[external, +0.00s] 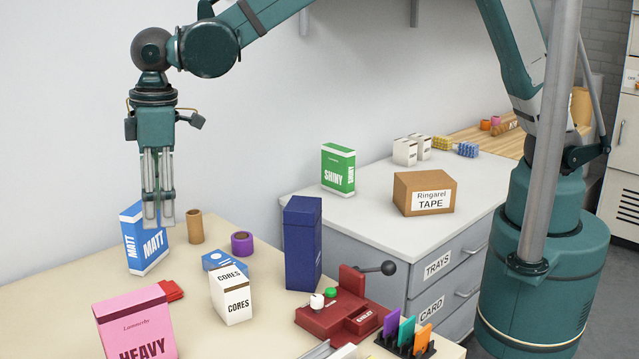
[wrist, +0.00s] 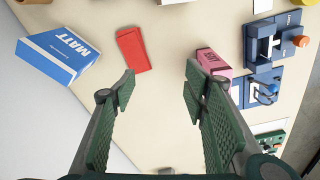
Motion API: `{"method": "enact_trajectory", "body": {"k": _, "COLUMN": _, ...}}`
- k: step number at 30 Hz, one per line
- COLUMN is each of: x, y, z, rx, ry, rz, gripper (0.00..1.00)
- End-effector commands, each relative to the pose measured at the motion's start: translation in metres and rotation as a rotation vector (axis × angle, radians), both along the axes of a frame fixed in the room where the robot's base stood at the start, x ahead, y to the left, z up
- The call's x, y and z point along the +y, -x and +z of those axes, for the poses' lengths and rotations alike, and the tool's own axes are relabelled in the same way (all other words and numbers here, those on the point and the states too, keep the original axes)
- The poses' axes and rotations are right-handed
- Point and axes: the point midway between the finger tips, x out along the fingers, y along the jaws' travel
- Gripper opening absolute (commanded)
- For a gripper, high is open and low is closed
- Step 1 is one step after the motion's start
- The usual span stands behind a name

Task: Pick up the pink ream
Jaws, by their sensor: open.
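The pink ream (external: 137,325) is an upright pink box with HEAVY printed on it, at the lower left of the external view and cut off by the bottom edge. In the wrist view a pink box (wrist: 213,64) shows just beyond the right finger, partly hidden by it. My gripper (external: 158,222) points down, open and empty, in the air above the back left of the cream table. In the wrist view the gap between my gripper's fingers (wrist: 160,82) shows bare table.
The blue MATT box (external: 145,240) stands behind the pink ream, and a red item (external: 170,291) lies beside it. A white CORES box (external: 231,297), a dark blue box (external: 302,243) and a red device (external: 341,309) stand to the right. Bare table lies at the left.

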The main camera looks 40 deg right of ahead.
Motion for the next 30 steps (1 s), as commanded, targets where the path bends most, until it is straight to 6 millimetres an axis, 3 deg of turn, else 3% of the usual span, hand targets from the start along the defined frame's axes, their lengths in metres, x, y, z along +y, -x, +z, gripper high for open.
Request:
{"method": "enact_trajectory", "body": {"k": 1, "x": 0.017, "y": 0.01, "z": -0.004, "rx": 0.005, "ry": 0.008, "rz": 0.024, "gripper": 0.45}}
{"method": "enact_trajectory", "body": {"k": 6, "x": 0.06, "y": 0.042, "z": -0.023, "rx": 0.019, "ry": 0.035, "rz": 0.095, "gripper": 0.45}}
{"method": "enact_trajectory", "body": {"k": 13, "x": 0.107, "y": 0.083, "z": -0.049, "rx": 0.036, "ry": 0.066, "rz": 0.175, "gripper": 0.45}}
{"method": "enact_trajectory", "body": {"k": 19, "x": 0.125, "y": 0.102, "z": -0.061, "rx": 0.042, "ry": 0.079, "rz": 0.21, "gripper": 0.45}}
{"method": "enact_trajectory", "body": {"k": 30, "x": 0.127, "y": 0.104, "z": -0.064, "rx": 0.043, "ry": 0.082, "rz": 0.214, "gripper": 0.45}}
